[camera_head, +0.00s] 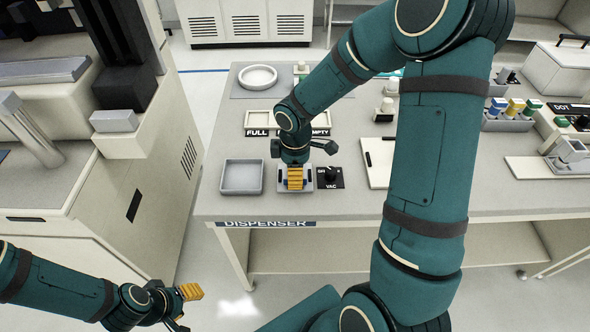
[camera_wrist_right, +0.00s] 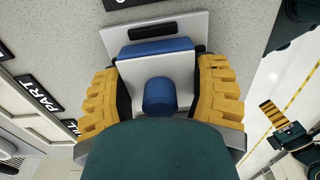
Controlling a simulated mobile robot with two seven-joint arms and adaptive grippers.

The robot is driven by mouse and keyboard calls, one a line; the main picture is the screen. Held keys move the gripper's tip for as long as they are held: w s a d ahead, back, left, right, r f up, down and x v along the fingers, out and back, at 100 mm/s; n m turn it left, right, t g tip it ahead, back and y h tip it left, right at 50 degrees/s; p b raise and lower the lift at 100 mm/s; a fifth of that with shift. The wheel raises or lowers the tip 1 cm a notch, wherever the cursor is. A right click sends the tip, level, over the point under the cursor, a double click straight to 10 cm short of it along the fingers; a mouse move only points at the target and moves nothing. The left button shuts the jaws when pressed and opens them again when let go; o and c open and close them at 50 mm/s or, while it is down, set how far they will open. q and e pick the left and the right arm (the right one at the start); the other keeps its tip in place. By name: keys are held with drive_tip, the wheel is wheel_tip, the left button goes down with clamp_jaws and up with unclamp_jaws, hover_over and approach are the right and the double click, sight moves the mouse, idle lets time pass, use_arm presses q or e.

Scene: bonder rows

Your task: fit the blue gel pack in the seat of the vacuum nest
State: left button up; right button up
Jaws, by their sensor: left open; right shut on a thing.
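My right gripper (camera_head: 295,180) points down at the vacuum nest (camera_head: 296,191), a small pale block at the front of the table. In the right wrist view, its yellow fingers (camera_wrist_right: 160,98) are shut on the sides of the blue gel pack (camera_wrist_right: 157,47). A pale grey face and a round blue knob (camera_wrist_right: 158,94) lie between the fingers. The pale nest (camera_wrist_right: 148,25) shows just beyond the pack, with a dark slot. The pack is at the nest, but its underside and the seat are hidden, so I cannot tell whether it is fully down. My left gripper (camera_head: 183,308) is open and empty, low at left.
A grey tray (camera_head: 242,177) stands left of the nest, and the black VAC knob panel (camera_head: 330,177) stands right of it. Behind are trays labelled FULL and EMPTY (camera_head: 257,132) and a round white dish (camera_head: 257,77). My right arm hides much of the table's middle.

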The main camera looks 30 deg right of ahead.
drive_tip(key=o, duration=1.2)
drive_tip(key=shift+o, duration=0.2)
wheel_tip(320, 180, up, 12)
idle(1.2)
